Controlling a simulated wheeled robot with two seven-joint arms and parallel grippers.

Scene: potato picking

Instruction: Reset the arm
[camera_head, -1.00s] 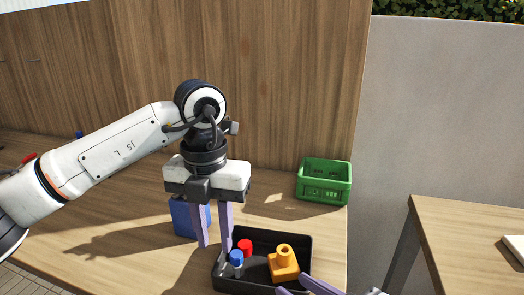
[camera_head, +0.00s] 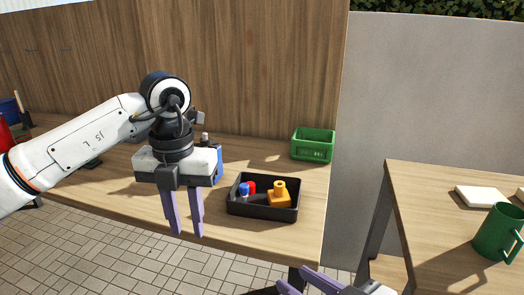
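My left gripper (camera_head: 185,232) hangs pointing down in front of the wooden table's near edge, left of the black tray. Its two purple fingers are apart with nothing between them. My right gripper (camera_head: 297,279) shows only partly at the bottom edge; its two purple fingers are spread apart and hold nothing visible. The black tray (camera_head: 262,212) lies on the table and holds an orange block-like piece (camera_head: 279,196), a red piece (camera_head: 251,187) and a blue-topped piece (camera_head: 244,190). No potato is in view.
A green crate (camera_head: 313,145) stands at the table's back right. A blue object (camera_head: 217,163) is partly hidden behind my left gripper. A second table at right carries a green mug (camera_head: 498,232) and a white flat item (camera_head: 481,196). Tiled floor (camera_head: 120,250) lies in front.

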